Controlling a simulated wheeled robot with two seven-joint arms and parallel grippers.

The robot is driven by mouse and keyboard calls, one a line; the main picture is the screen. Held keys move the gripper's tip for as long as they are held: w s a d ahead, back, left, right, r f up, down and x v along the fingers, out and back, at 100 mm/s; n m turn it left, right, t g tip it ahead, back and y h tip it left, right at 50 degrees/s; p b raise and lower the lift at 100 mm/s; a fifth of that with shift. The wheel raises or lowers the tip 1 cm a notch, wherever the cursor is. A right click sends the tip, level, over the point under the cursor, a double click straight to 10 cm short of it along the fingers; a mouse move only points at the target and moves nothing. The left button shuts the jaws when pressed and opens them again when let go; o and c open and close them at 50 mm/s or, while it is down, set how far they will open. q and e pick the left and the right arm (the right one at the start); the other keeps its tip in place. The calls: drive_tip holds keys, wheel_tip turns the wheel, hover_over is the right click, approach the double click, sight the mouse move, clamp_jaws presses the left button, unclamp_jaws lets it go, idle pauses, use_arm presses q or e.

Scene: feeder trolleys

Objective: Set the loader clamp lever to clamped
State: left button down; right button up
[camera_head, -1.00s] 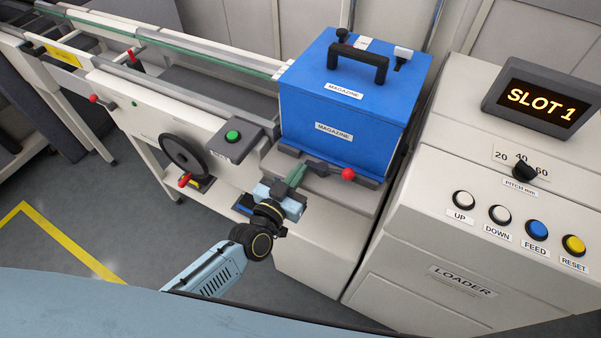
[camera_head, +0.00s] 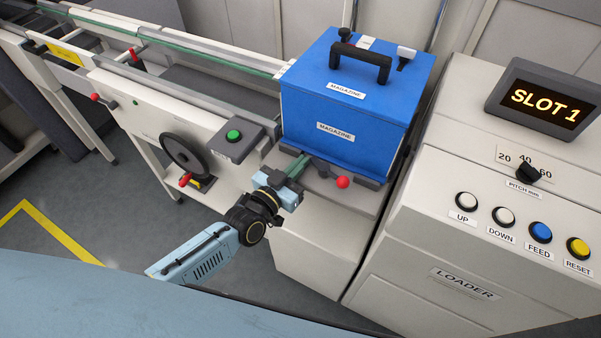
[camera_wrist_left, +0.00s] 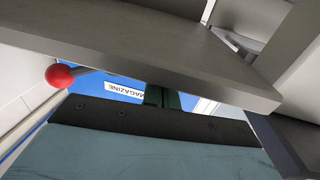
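The clamp lever has a red ball knob (camera_head: 342,182) on a dark arm, at the front of the ledge below the blue magazine (camera_head: 345,105). The ball points right and toward me. In the left wrist view the red ball (camera_wrist_left: 60,76) is at the left, apart from the fingers. My left gripper (camera_head: 299,165) is at the ledge front, left of the ball, near the lever's pivot end. Its green fingers (camera_wrist_left: 162,98) look together with nothing seen between them. Whether they touch the lever is hidden. My right gripper is not in view.
The loader cabinet (camera_head: 465,285) stands right, with buttons, a pitch knob (camera_head: 527,172) and a SLOT 1 display (camera_head: 545,103). A green button box (camera_head: 235,137) and black handwheel (camera_head: 187,158) are left. A grey ledge (camera_wrist_left: 150,55) crosses close above in the wrist view.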

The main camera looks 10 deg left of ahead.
use_arm(q)
drive_tip(key=shift+w, duration=0.35)
idle(0.5)
drive_tip(key=s+a+p, duration=0.1)
drive_tip(key=s+a, duration=0.2)
drive_tip(key=shift+a, duration=0.1)
drive_tip(key=s+a, duration=0.6)
drive_tip(key=s, duration=0.1)
drive_tip(key=shift+a, duration=0.35)
